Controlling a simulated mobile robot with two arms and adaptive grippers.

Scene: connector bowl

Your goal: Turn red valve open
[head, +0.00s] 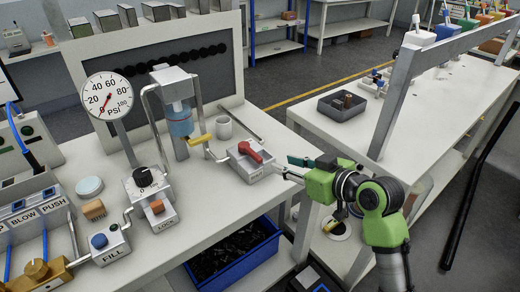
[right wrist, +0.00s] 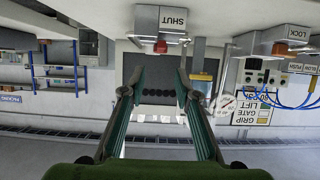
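The red valve handle (head: 250,151) lies on top of a small grey box (head: 245,167) at the right part of the workbench, beside a pipe. In the right wrist view, which is upside down, the box (right wrist: 160,20) bears a "SHUT" label and red (right wrist: 161,46) shows at its end. My right gripper (head: 287,168) is just right of the box, its fingers pointing left towards it. In the wrist view the gripper (right wrist: 161,75) is open with nothing between its fingers; I see no contact with the handle. My left gripper is not in view.
A pressure gauge (head: 107,96) reads near zero. A blue bin (head: 238,254) sits below. A second table (head: 445,110) stands right.

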